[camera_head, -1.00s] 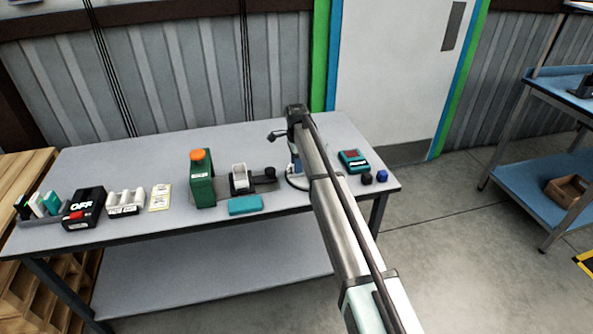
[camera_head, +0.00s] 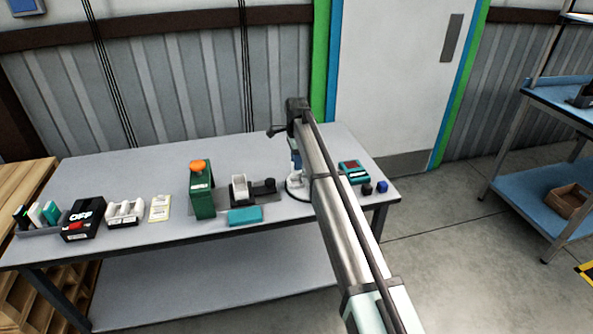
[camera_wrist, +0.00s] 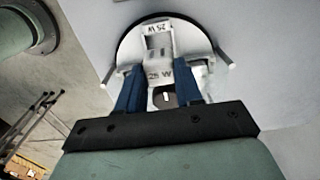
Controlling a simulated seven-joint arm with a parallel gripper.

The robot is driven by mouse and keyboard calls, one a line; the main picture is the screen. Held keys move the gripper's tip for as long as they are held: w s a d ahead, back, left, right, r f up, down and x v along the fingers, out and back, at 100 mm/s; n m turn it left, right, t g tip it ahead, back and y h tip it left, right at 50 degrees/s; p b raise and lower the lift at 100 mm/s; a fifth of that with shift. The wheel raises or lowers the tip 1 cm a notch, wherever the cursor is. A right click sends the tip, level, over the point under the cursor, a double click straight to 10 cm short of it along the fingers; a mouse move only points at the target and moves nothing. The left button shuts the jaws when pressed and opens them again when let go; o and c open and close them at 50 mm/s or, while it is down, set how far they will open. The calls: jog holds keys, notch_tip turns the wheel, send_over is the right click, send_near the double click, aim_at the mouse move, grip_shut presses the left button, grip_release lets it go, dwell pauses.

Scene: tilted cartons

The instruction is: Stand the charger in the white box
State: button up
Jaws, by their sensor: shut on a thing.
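In the wrist view my gripper (camera_wrist: 160,88) has its blue fingers closed on either side of a white charger (camera_wrist: 159,45) marked "25 W". A white dish with a black rim (camera_wrist: 121,48) lies beyond the charger; I cannot tell how far apart they are. In the head view my gripper (camera_head: 295,160) hangs over the right part of the table, partly hidden by my arm. A small open white box (camera_head: 239,187) sits in a dark holder left of my gripper, and looks tilted. Its inside is too small to make out.
A green block with an orange top (camera_head: 202,195) stands left of the white box. A teal block (camera_head: 245,215) lies in front of it. The table's back (camera_head: 140,165) is clear.

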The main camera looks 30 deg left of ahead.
aim_at(292, 163)
jog(key=r, duration=0.2)
jog(key=s+a+r, duration=0.1)
jog(key=shift+a+r, duration=0.1)
jog(key=shift+r, duration=0.2)
jog(key=s+a+f, duration=0.2)
jog(key=s+a, duration=1.1)
jog(key=a, duration=0.1)
jog(key=shift+s, duration=0.2)
jog(key=shift+f, duration=0.2)
jog(key=shift+f, duration=3.3)
jog(key=shift+f, duration=0.2)
